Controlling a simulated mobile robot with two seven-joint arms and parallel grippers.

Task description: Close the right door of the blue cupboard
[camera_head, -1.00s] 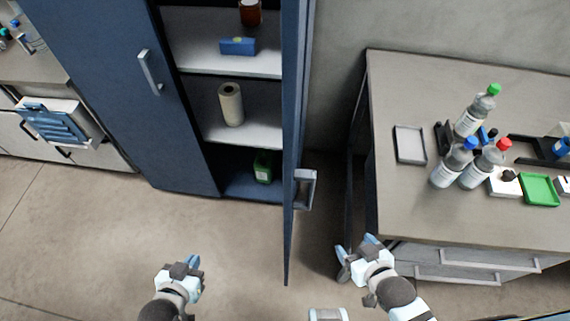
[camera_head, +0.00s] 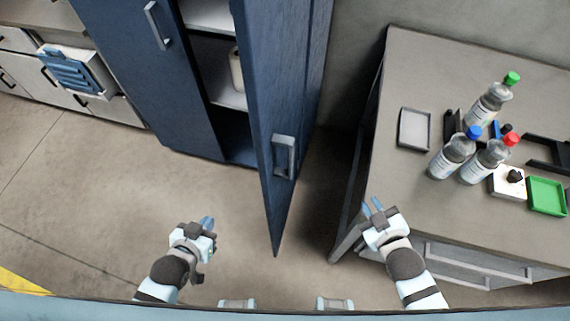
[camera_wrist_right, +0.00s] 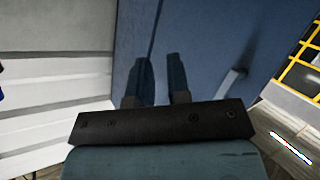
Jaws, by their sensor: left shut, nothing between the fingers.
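The blue cupboard (camera_head: 135,70) has its left door shut. Its right door (camera_head: 262,110) stands partly open, with its outer face and grey handle (camera_head: 284,156) turned towards the right. My right gripper (camera_head: 373,206) is open and empty, to the right of the door and apart from it, by the table's front left corner. In the right wrist view its fingers (camera_wrist_right: 159,82) stand apart before a blue panel (camera_wrist_right: 205,45) with a handle, which looks like this door. My left gripper (camera_head: 208,224) is shut and empty, left of the door's lower tip.
A grey table (camera_head: 430,60) at the right holds bottles (camera_head: 455,155), a green tray (camera_head: 547,195) and a grey tray (camera_head: 414,129). A paper roll (camera_head: 237,72) stands on a cupboard shelf, partly hidden. The floor (camera_head: 130,190) before the cupboard is clear.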

